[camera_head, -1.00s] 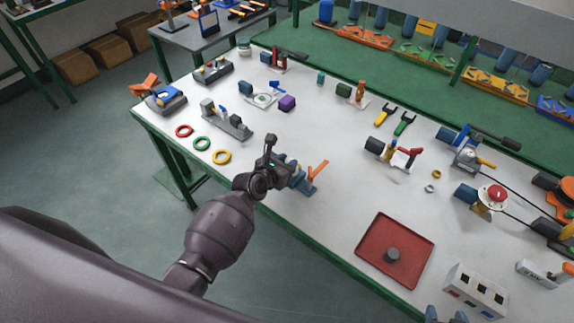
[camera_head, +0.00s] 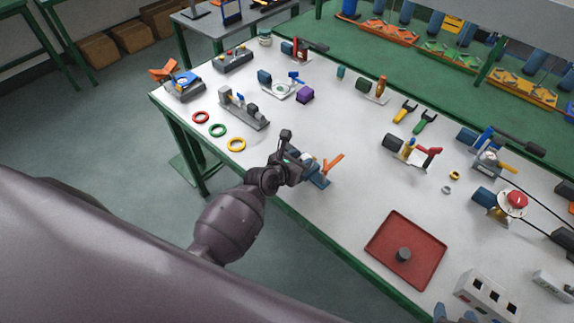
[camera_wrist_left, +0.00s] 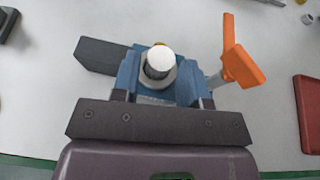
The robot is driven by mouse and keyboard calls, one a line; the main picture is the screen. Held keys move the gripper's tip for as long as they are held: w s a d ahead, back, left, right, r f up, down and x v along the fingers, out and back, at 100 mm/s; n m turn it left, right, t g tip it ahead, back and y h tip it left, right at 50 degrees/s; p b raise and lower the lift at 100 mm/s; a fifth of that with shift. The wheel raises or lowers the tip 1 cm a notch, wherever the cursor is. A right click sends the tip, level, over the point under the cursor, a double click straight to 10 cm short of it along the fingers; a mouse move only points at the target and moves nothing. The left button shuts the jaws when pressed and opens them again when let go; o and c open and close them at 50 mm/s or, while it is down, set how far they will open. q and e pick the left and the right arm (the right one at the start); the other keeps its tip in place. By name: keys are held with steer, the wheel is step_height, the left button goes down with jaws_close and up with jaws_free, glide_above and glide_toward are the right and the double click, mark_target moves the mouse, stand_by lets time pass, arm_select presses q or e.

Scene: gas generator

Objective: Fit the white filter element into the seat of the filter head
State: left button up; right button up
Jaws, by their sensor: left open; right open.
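A blue fixture (camera_head: 321,180) with an orange lever (camera_head: 333,162) stands near the table's front edge. In the left wrist view its blue body (camera_wrist_left: 128,75) carries a short upright cylinder with a white round top (camera_wrist_left: 160,59), standing within or above a grey ring (camera_wrist_left: 172,84). I cannot tell whether this is the white filter element or how deep it sits. My left gripper (camera_head: 297,162) is at the fixture's left side, its jaws open and partly hiding it. In the left wrist view the jaws (camera_wrist_left: 160,100) reach either side of the blue body. My right gripper is not in view.
A red tray (camera_head: 380,246) holding a dark round piece (camera_head: 403,254) lies to the right. Red, green and yellow rings (camera_head: 236,145) lie to the left. Several small fixtures line the back. The white tabletop between the fixture and the tray is clear.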

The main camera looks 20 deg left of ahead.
arm_select(q)
steer(key=v, duration=1.1)
arm_select(e)
steer(key=shift+s+r+p, duration=0.2)
steer(key=shift+s+p, duration=0.05)
steer(key=shift+p, duration=0.15)
arm_select(q)
steer(key=s+a+f+m+y, duration=0.1)
steer(key=s+m, duration=0.4)
steer(key=m, duration=0.6)
steer(key=s+a+f+m+y, duration=0.2)
steer(key=s+m, duration=0.4)
steer(key=m, duration=0.5)
steer(key=s+a+f+m+g+y, duration=0.1)
steer(key=s+a+m, duration=0.3)
steer(key=m, duration=0.7)
steer(key=shift+s+f, duration=0.8)
steer(key=shift+s, duration=0.1)
arm_select(e)
steer(key=shift+w+f+b, duration=0.15)
steer(key=shift+f+b, duration=0.55)
steer(key=shift+b, duration=0.25)
arm_select(q)
steer(key=shift+w+f, duration=0.3)
steer(key=shift+f, duration=0.15)
arm_select(e)
steer(key=shift+w+r, duration=0.25)
steer(key=shift+r, duration=0.1)
